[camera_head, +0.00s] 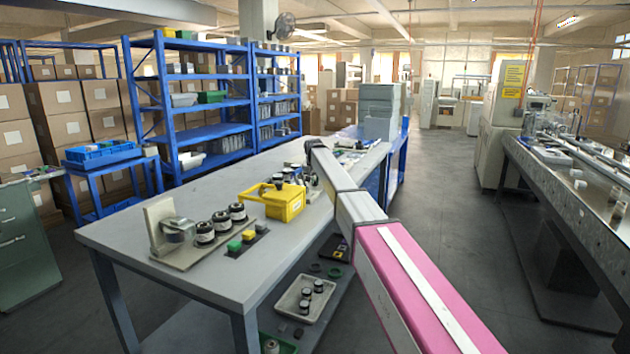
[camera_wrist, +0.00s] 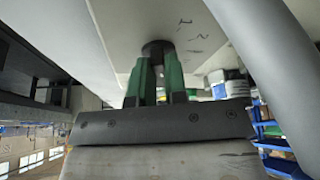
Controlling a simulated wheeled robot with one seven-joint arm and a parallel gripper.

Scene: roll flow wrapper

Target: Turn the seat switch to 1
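In the wrist view a dark round knob (camera_wrist: 157,46) stands on a pale plate (camera_wrist: 125,25) with small dark marks beside it. I take it for the seat switch; the marks are too small to read. My gripper (camera_wrist: 157,65) has two green fingers set apart, with their tips at the knob's near side. I cannot tell whether they press on it. The knob's lower part and its pointer are hidden by the fingers. In the head view my arm reaches over the grey table; the gripper and the knob are hidden behind it.
The grey table (camera_head: 200,270) bears a yellow box (camera_head: 285,203), several dark round parts (camera_head: 205,233), and green and yellow blocks (camera_head: 235,245). Blue shelves (camera_head: 205,133) stand behind it. A metal machine bench (camera_head: 560,185) is at right, with open floor between.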

